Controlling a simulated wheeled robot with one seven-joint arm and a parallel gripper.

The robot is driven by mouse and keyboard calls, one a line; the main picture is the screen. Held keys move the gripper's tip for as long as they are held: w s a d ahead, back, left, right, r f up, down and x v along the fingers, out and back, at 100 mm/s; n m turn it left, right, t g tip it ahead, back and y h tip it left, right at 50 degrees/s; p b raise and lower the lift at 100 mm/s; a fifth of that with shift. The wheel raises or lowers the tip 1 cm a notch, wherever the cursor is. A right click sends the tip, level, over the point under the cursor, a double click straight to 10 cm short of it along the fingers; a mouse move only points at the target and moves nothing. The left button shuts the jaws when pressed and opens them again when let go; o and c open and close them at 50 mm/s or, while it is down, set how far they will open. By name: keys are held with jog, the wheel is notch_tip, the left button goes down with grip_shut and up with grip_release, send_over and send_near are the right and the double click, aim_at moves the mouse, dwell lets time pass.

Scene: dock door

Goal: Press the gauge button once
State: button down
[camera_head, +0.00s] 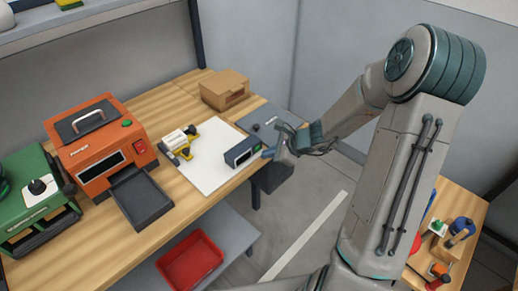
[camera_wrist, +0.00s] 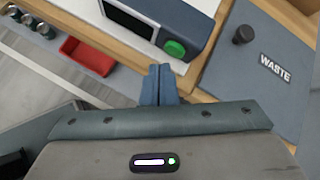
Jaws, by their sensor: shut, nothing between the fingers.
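The gauge (camera_head: 240,152) is a dark blue-grey box with a screen, standing on a white sheet at the right part of the workbench. In the wrist view the gauge (camera_wrist: 160,22) shows at the top, and its round green button (camera_wrist: 174,48) faces me at its right end. My gripper (camera_head: 268,153) is just right of the gauge in the head view. In the wrist view my gripper (camera_wrist: 159,84) has its blue fingers together and empty, just below the button in the picture. I cannot tell whether the fingertips touch the gauge.
A grey waste bin lid (camera_wrist: 258,70) with a dark knob lies right of the gauge. A red tray (camera_head: 192,262) sits below.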

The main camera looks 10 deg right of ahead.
jog(key=shift+w, duration=0.1)
jog(key=shift+w+a, duration=0.2)
jog(key=shift+a, duration=0.05)
jog(key=shift+w+a, duration=0.2)
jog(key=shift+w, duration=0.1)
dwell(0.7)
dwell(0.3)
jog(key=shift+s+d+b, duration=0.45)
jog(key=shift+s, duration=0.2)
jog(key=s+d, duration=0.1)
jog(key=s, duration=0.1)
jog(key=s+d, duration=0.2)
jog(key=shift+b, duration=0.35)
dwell(0.7)
